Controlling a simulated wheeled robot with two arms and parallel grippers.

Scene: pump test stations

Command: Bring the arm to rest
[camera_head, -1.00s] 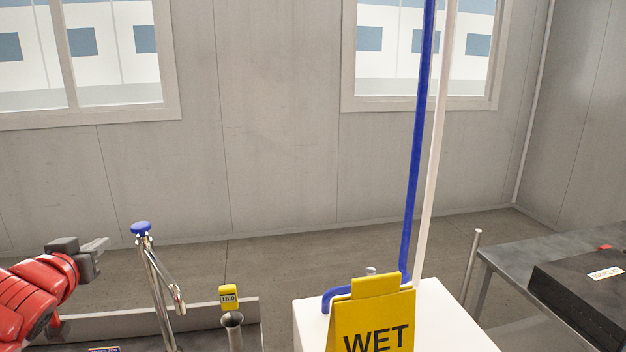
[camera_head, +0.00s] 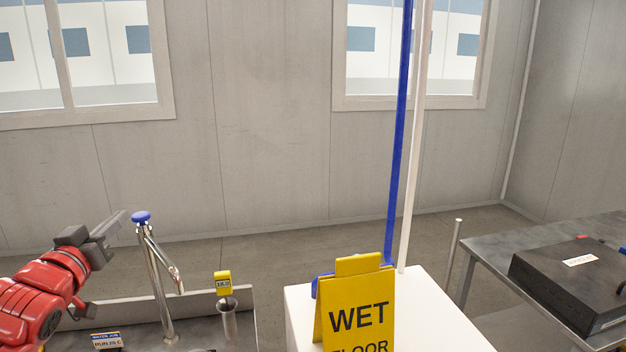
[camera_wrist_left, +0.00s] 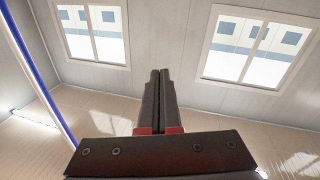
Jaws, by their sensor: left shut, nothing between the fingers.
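My left arm, red with a dark grey gripper (camera_head: 112,226), comes in from the left in the head view. The gripper is raised beside the blue-capped metal tap (camera_head: 157,275), to its left, and its fingers point up and to the right. In the left wrist view the two fingers (camera_wrist_left: 160,78) lie together, shut and empty, with wall, windows and floor beyond them. My right gripper is in neither view.
A yellow gauge (camera_head: 223,284) sits above a metal tube (camera_head: 229,322). A black case (camera_head: 570,285) lies on the right table (camera_head: 495,249).

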